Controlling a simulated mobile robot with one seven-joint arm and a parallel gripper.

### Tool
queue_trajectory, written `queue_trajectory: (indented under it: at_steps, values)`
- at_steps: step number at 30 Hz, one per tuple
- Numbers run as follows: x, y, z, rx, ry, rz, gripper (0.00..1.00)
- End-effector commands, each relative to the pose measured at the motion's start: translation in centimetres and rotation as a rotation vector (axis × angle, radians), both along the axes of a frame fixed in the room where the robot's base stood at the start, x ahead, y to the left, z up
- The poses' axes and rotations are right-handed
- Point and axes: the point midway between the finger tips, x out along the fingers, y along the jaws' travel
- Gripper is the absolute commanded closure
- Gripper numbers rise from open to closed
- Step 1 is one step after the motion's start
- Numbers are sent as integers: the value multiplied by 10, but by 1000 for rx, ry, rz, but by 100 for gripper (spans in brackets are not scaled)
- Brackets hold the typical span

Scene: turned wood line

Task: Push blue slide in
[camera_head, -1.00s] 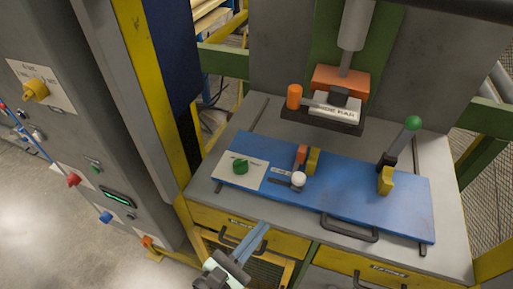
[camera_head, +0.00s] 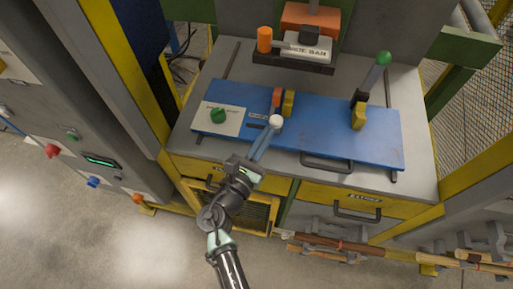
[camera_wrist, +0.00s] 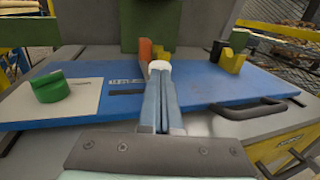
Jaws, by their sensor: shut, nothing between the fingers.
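The blue slide (camera_head: 330,140) is a flat blue board lying on the grey bench top, with a dark bar handle (camera_head: 326,163) along its front edge. It also fills the middle of the wrist view (camera_wrist: 225,88). A white ball knob (camera_head: 276,121) stands on the slide near an orange block and a yellow block. My gripper (camera_head: 263,147) is shut and empty over the slide's front edge, left of the handle. Its fingertips (camera_wrist: 160,80) are right in front of the white knob; I cannot tell whether they touch it.
A green knob (camera_head: 218,116) sits on a pale plate at the slide's left. A green-topped lever (camera_head: 371,76) and yellow block (camera_head: 358,117) stand at its right. An orange cylinder (camera_head: 264,40) and dark tray are behind. Yellow drawers (camera_head: 340,197) are below; a grey control cabinet stands left.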

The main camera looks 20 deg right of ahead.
Motion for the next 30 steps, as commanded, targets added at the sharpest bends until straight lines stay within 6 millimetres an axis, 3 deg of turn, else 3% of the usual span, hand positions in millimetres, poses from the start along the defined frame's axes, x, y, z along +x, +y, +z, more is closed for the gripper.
queue_trajectory:
  at_steps: [15, 24, 30]
  values:
    - [7, -8, -1, 1, -1, 1, 100]
    - [43, -32, -2, 1, -2, -1, 100]
    - [48, -36, 1, 1, -3, 2, 100]
